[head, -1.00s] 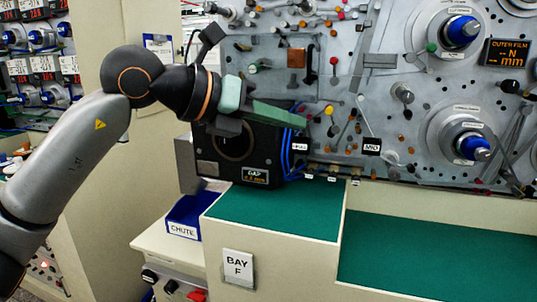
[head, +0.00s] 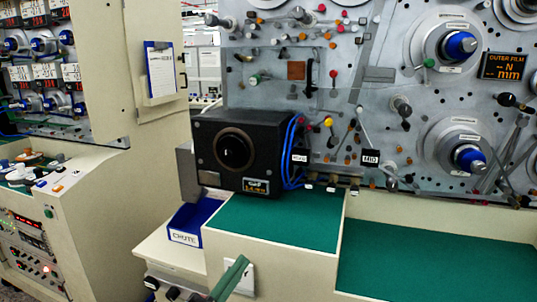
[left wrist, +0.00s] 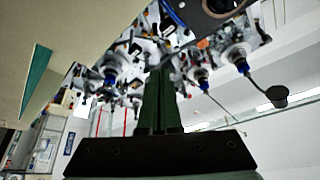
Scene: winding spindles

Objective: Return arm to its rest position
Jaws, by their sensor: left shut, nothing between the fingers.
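My left gripper (head: 237,268) shows at the bottom edge of the head view as a green finger pointing up. It is in front of the cream bay cabinet and partly covers its label. The rest of my left arm is out of that view. In the left wrist view the two dark green fingers (left wrist: 159,100) are together, shut with nothing between them. My right gripper is in neither view.
A black gauge box (head: 231,150) with a round dial stands on the green-topped step (head: 270,222). A blue chute bin (head: 190,218) is left of it. The grey panel with blue-tipped spindles (head: 460,45) stands behind. A clipboard (head: 160,70) hangs on the cream post.

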